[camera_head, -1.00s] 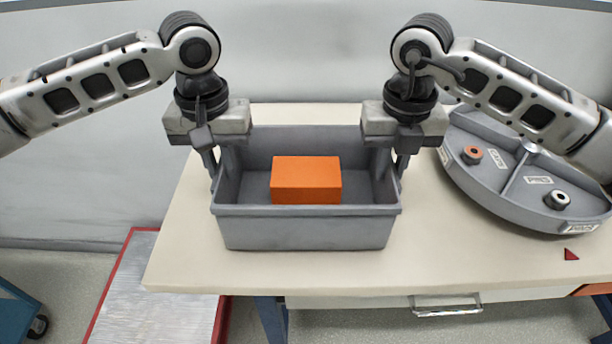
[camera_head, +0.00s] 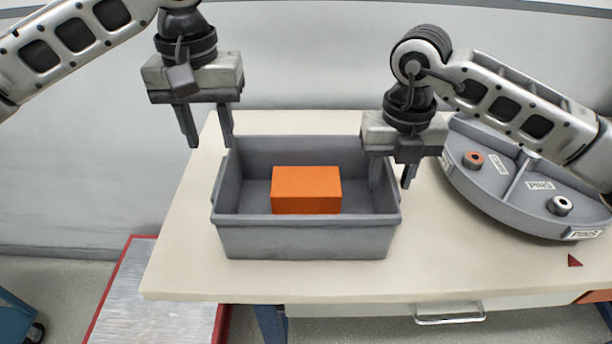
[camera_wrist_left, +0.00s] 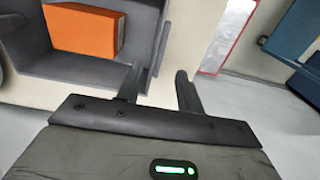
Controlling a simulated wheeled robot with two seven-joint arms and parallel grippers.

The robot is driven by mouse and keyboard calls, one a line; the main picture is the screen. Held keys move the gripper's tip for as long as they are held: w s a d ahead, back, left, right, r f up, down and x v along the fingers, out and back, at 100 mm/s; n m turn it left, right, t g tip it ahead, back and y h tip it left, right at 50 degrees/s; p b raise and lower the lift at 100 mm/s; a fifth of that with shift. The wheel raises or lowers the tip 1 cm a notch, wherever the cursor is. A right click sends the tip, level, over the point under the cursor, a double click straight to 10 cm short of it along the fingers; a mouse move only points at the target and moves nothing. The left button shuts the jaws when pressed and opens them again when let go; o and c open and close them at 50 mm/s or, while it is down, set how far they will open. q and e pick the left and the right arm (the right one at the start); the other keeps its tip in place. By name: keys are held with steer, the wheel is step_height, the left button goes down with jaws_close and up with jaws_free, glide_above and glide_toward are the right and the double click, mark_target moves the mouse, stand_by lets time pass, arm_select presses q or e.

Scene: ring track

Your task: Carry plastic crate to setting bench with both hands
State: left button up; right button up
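The grey plastic crate (camera_head: 305,243) stands upright on a cream-topped bench (camera_head: 190,265), with an orange block (camera_head: 306,191) inside. In the left wrist view, part of the crate (camera_wrist_left: 85,67) and the orange block (camera_wrist_left: 82,30) show. My left gripper (camera_head: 210,140) is open and empty, raised above the crate's left wall. Its spread fingers also show in the left wrist view (camera_wrist_left: 158,80), clear of the crate. My right gripper (camera_head: 391,178) is low at the crate's right wall, its fingers apart, one inside and one outside the wall. I cannot tell whether they touch it.
A grey divided round tray (camera_head: 480,196) with labelled sections and small ring parts stands right of the crate. A small red triangle (camera_head: 574,260) marks the bench top. A red-edged metal platform (camera_head: 150,300) is lower left. The bench's front left is clear.

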steer(key=shift+r, duration=0.15)
arm_select(q)
step_height(320, 180, up, 4)
steer(key=shift+f, duration=0.15)
arm_select(e)
step_height(320, 180, up, 12)
stand_by(0.5)
steer(key=shift+s+f, duration=0.1)
steer(key=shift+f, duration=0.1)
